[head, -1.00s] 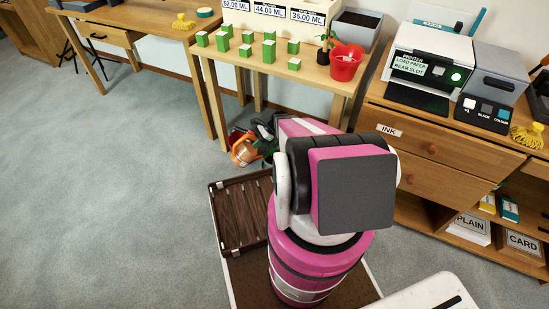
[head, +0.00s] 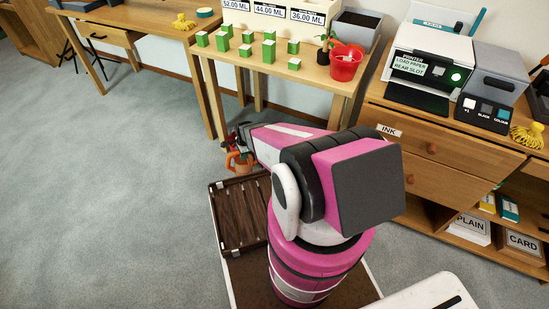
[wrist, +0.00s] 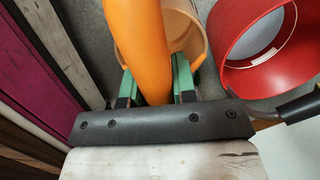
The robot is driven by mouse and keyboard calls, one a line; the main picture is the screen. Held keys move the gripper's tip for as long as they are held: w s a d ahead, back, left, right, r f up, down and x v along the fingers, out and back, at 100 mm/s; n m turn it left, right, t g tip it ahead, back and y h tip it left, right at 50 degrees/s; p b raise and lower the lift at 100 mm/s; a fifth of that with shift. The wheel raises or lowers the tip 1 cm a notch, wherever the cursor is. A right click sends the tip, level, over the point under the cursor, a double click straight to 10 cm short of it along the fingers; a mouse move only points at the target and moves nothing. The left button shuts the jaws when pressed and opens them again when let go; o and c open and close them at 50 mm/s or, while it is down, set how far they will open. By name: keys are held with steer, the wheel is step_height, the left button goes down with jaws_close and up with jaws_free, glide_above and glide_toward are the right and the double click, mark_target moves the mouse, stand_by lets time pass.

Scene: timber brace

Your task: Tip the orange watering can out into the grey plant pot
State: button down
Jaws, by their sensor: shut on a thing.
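The orange watering can (head: 240,163) is at the end of my arm, beyond the far edge of the dark slatted tray. In the wrist view my gripper (wrist: 155,82) has its green fingers on either side of the can's thick orange handle (wrist: 138,35) and is shut on it. The can's open rim shows behind the handle, but its inside and spout are mostly hidden. I cannot make out the grey plant pot with certainty. A grey open-topped container (head: 356,29) stands at the back right of the middle table.
A red round open vessel (wrist: 262,45) is close to the right of the can in the wrist view. The middle table (head: 285,66) holds green-and-white blocks, a red bucket (head: 346,64) and a small potted plant (head: 324,50). Carpet at the left is clear.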

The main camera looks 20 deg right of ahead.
steer(key=shift+a+f+h, duration=0.2)
steer(key=shift+f+h, duration=0.4)
steer(key=shift+h, duration=0.1)
steer(key=shift+r, duration=1.5)
